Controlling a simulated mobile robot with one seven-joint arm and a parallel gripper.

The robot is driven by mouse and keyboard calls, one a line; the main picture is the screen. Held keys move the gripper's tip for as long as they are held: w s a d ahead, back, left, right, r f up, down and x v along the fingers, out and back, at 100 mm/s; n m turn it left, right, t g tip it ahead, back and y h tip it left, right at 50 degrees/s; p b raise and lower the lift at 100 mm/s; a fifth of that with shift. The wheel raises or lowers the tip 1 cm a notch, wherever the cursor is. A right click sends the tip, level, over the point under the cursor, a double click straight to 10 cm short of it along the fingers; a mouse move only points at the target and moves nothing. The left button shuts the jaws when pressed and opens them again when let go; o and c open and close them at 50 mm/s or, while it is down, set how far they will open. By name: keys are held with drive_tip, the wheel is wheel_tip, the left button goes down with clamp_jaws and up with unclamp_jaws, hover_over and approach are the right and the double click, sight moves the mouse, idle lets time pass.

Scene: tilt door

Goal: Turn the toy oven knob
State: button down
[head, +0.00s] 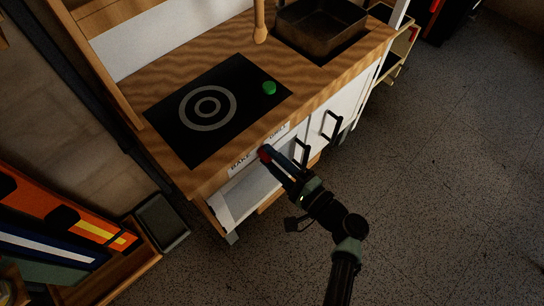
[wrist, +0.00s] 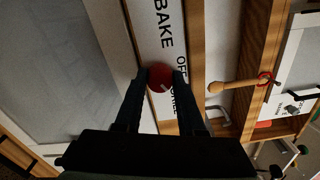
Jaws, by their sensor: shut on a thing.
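The toy oven knob (wrist: 160,77) is red and round with a pale mark, set on a white strip printed with BAKE and OFF. In the head view the red knob (head: 265,153) shows at the front of the toy kitchen, at my fingertips. My gripper (head: 270,155) reaches it from the front right. In the wrist view my gripper (wrist: 160,78) has one finger on each side of the knob, shut on it. The fingers and my arm hide part of the strip's lettering.
The wooden counter (head: 225,55) carries a black hob (head: 250,107) with a green button (head: 269,88) and a dark sink (head: 320,27). Black door handles (head: 331,127) stick out right of the knob. A crate with orange things (head: 60,215) stands at left. The floor at right is clear.

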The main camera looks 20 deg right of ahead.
drive_tip(key=c, duration=0.5)
unclamp_jaws()
drive_tip(key=p+v, duration=0.2)
drive_tip(key=v, duration=1.1)
